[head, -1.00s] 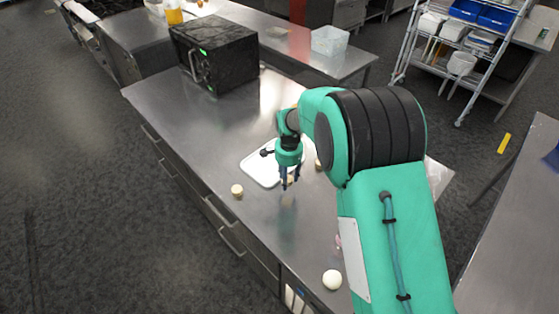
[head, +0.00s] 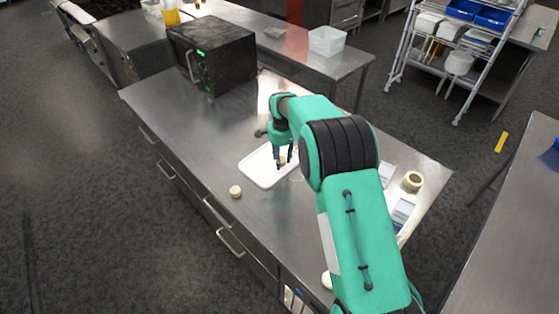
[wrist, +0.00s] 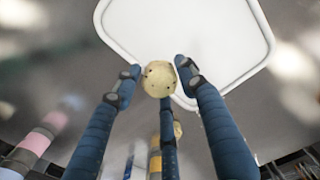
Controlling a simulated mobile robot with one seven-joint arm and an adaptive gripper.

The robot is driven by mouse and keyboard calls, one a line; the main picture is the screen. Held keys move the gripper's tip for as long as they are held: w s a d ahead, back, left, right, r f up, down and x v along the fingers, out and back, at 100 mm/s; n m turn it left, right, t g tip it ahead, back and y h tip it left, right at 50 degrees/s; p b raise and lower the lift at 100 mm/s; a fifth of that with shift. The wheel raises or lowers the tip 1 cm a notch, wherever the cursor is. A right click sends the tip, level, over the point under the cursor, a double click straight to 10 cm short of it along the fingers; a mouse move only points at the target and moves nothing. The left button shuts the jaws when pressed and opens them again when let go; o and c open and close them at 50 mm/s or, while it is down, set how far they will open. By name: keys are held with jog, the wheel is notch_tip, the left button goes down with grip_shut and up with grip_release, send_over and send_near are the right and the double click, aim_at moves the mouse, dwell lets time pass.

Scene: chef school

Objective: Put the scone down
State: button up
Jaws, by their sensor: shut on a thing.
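My gripper (head: 283,157) is shut on a pale round scone (head: 282,161). In the wrist view the scone (wrist: 158,79), speckled with dark bits, sits between the blue fingertips (wrist: 160,84). A white rectangular tray (head: 256,172) lies on the steel counter. In the head view the scone appears over the tray's right part. In the wrist view it overlaps the near edge of the tray (wrist: 190,30). The exact height above the tray is hard to tell. The tray surface that shows looks empty.
Another small pale round piece (head: 235,191) stands on the counter (head: 190,130) left of the tray. A black oven (head: 214,52) stands at the back. A tape-like ring (head: 412,181) is at the right. A white round thing (head: 326,280) is partly hidden by my arm.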

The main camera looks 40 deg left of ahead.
jog(key=shift+w+a+f, duration=0.1)
jog(key=shift+w+a, duration=0.35)
jog(key=shift+a, duration=0.2)
jog(key=shift+w+a+f, duration=0.1)
jog(key=shift+w+a, duration=0.35)
jog(key=shift+a, duration=0.15)
jog(key=shift+f, duration=1.75)
jog(key=shift+f, duration=0.1)
jog(key=o, duration=1.2)
jog(key=shift+c, duration=0.2)
notch_tip(320, 180, up, 12)
